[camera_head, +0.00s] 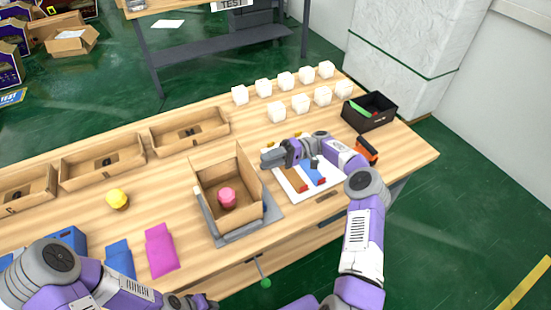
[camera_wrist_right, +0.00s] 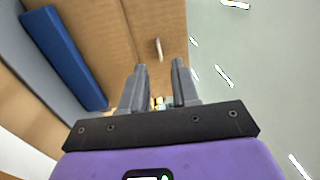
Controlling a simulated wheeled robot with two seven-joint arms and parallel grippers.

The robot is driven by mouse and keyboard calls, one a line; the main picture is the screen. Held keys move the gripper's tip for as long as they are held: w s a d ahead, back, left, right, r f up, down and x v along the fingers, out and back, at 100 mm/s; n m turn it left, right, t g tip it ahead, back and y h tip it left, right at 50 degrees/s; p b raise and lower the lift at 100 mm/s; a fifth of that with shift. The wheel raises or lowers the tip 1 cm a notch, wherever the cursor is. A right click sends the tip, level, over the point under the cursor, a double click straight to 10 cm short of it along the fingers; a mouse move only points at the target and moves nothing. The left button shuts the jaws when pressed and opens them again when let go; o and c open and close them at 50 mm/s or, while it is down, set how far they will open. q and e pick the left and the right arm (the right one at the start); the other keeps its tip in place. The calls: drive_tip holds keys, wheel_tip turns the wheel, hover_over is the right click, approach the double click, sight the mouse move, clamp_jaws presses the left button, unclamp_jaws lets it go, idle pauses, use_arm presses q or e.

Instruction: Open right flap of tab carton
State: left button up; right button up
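The brown carton (camera_head: 247,224) stands open-topped on a grey plate near the table's front, with a pink round item (camera_head: 227,197) inside. My right gripper (camera_head: 268,160) is just beyond the carton's upper right corner. In the right wrist view its two fingers (camera_wrist_right: 159,66) are apart, with nothing clearly held between them. They point at a brown cardboard surface (camera_wrist_right: 105,35) with a small pale tab or slot (camera_wrist_right: 158,47) ahead of the tips. I cannot tell whether they touch it. My left arm is at the lower left; its gripper is mostly cut off at the bottom edge.
A white board (camera_head: 325,193) with coloured items lies under my right arm. A black bin (camera_head: 372,122), white cubes (camera_head: 301,102) and several shallow cardboard trays (camera_head: 190,147) stand farther back. Magenta (camera_head: 161,250) and blue (camera_head: 119,260) pouches lie left of the carton.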

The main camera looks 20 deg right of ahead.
drive_tip(key=shift+d+f, duration=0.2)
drive_tip(key=shift+d, duration=1.55)
